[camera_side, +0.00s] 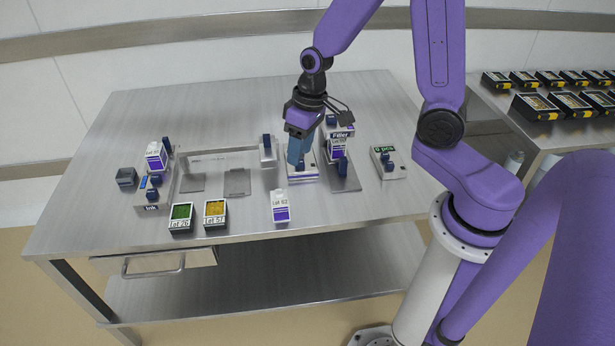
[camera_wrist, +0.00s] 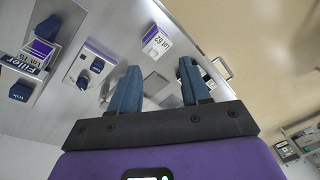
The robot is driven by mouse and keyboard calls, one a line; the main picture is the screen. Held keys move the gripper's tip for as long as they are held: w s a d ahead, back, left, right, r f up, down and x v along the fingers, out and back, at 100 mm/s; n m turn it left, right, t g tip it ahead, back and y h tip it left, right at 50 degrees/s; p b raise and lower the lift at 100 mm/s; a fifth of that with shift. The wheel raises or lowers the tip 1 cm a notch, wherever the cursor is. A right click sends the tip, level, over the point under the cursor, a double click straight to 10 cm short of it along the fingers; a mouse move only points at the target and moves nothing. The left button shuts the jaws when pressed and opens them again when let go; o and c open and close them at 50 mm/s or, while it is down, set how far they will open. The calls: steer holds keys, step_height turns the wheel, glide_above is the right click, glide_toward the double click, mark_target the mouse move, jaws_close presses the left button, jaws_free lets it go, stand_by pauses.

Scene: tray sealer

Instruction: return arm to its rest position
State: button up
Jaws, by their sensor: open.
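My gripper (camera_side: 300,155) is on my purple arm, above the steel table (camera_side: 120,120), pointing down beside the Filler station. In the wrist view its two blue fingers (camera_wrist: 155,90) are apart, with nothing held between them. A white and purple block (camera_side: 303,172) with a blue knob lies below the gripper in the side view, partly hidden by the fingers; I cannot tell if they touch. The Filler box (camera_side: 341,145) stands just right of the gripper on a metal plate; it also shows at the left of the wrist view (camera_wrist: 38,52).
A Lot 62 box (camera_side: 281,206) stands near the front edge. A green-topped tray (camera_side: 181,217) and a yellow-topped tray (camera_side: 215,213) are to its left. A metal frame (camera_side: 220,154) spans the middle. The Ink stand (camera_side: 152,198) is at left, a 6 pcs block (camera_side: 388,162) at right.

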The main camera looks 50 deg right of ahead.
steer(key=s+a+r+n, duration=0.1)
steer(key=s+r+n, duration=0.3)
steer(key=s, duration=0.6)
steer(key=s+a+r+n+g+h, duration=0.1)
steer(key=s+r+n, duration=0.3)
steer(key=s, duration=0.7)
steer(key=shift+s+n, duration=0.15)
steer(key=shift+n, duration=1.05)
